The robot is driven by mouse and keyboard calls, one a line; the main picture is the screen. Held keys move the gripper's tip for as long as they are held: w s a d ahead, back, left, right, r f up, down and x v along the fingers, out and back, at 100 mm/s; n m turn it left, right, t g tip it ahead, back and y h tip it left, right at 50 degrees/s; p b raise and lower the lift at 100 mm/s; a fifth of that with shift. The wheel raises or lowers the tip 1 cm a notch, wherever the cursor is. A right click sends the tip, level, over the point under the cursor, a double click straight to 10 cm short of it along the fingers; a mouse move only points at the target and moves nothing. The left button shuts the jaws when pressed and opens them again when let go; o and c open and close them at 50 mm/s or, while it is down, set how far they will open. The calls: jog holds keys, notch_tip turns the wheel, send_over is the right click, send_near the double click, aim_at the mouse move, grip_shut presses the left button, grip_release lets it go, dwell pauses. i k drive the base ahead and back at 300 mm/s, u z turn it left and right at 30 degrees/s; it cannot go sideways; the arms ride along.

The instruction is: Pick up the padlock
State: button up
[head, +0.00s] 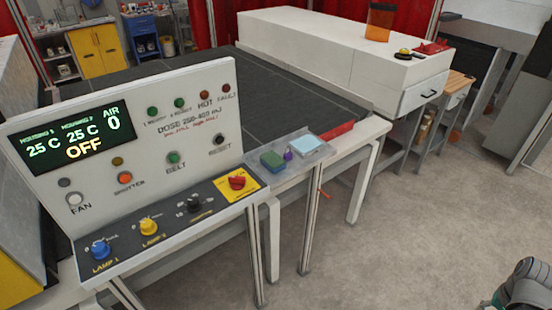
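I cannot clearly make out a padlock in the head view. A small purple item (288,155) sits on the grey side shelf (318,152), between a green and blue block (272,160) and a light blue pad (305,145). It is too small to tell whether it is a padlock. A red object (433,47) lies on the white housing at the back right, and its shape is also unclear. My gripper is not in view; only a grey and teal part of my arm shows at the bottom right corner.
The control panel (120,165) with lamp knobs fills the left front. A dark conveyor bed (200,85) runs behind it to the white housing (330,50). An orange jar (380,20) and a yellow and black button (404,52) are on top. Grey floor (400,240) is clear at right.

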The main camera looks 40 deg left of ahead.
aim_at(288, 156)
jog(key=u, duration=0.05)
jog(key=k, duration=1.1)
jog(key=u, duration=1.9)
jog(key=i, duration=1)
jog(key=u, duration=0.05)
